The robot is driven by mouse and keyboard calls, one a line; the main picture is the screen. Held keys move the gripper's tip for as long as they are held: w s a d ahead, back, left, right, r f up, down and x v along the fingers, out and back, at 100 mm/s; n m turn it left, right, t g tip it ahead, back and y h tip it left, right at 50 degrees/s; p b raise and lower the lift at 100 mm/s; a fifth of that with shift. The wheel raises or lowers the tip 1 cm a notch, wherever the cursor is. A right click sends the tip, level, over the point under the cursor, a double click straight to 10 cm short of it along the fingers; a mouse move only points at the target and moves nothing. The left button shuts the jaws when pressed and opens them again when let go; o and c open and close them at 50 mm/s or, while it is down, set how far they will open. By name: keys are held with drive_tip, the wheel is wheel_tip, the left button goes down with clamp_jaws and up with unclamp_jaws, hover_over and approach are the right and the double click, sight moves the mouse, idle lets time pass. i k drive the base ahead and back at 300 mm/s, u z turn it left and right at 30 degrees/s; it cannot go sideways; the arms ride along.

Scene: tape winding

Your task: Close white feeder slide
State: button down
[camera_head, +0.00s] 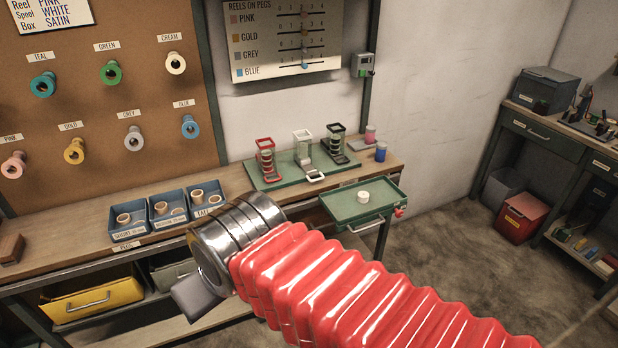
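The white feeder (302,141) is an upright frame in the middle of a green base on the workbench. Its white slide (314,177) sticks out at the front foot, toward the base's near edge. My gripper (201,296) shows only as a grey part at the lower left end of my red-sleeved arm. It is in front of the bench, left of and nearer than the white feeder, and apart from it. Its fingers cannot be made out, so I cannot tell whether it is open or holds anything.
A red feeder (265,146) and a dark feeder (336,130) flank the white one on the green base (262,184). A green tray (347,213) with a white roll (363,197) juts out right. Blue boxes (127,233) stand left. Pink and blue spools (381,152) stand at the back right.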

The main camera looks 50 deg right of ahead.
sight(305, 164)
drive_tip(key=z, duration=0.1)
drive_tip(key=i, duration=0.7)
drive_tip(key=z, duration=0.8)
drive_tip(key=i, duration=0.6)
drive_tip(key=z, duration=0.45)
